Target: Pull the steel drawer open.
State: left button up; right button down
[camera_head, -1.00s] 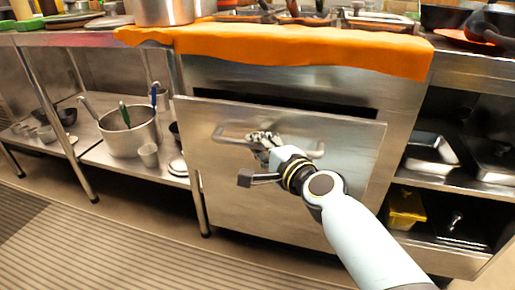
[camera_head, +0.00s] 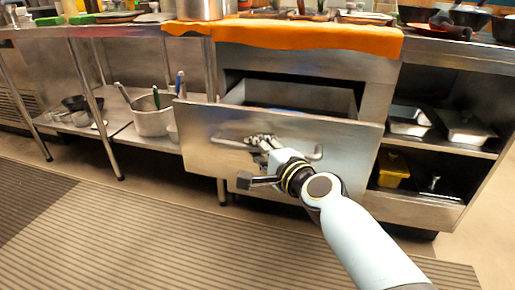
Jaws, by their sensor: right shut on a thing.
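The steel drawer (camera_head: 215,158) is under the counter in the middle of the head view. It stands well out from its housing, and its dark inside shows above the front panel. A long bar handle (camera_head: 316,153) runs across the front panel. My right gripper (camera_head: 263,140) is shut on the handle, left of its middle. My right arm comes in from the lower right. The gripper and wrist cover part of the handle and panel. My left gripper is not in view.
An orange cloth (camera_head: 300,37) lies along the counter edge above the drawer. A pot with utensils (camera_head: 152,120) stands on the left shelf. Steel trays (camera_head: 465,129) and a yellow container (camera_head: 393,170) are on the right shelves. The striped floor mat (camera_head: 150,235) in front is clear.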

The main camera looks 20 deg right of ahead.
jog(key=shift+s+f, duration=0.15)
jog(key=shift+f, duration=0.1)
jog(key=c, duration=1.2)
grip_release()
jog(key=shift+c, duration=0.2)
jog(key=shift+r, duration=0.15)
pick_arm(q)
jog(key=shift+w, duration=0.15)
pick_arm(e)
jog(key=v, duration=1.2)
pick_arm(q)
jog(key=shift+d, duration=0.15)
pick_arm(e)
jog(key=shift+d, duration=0.1)
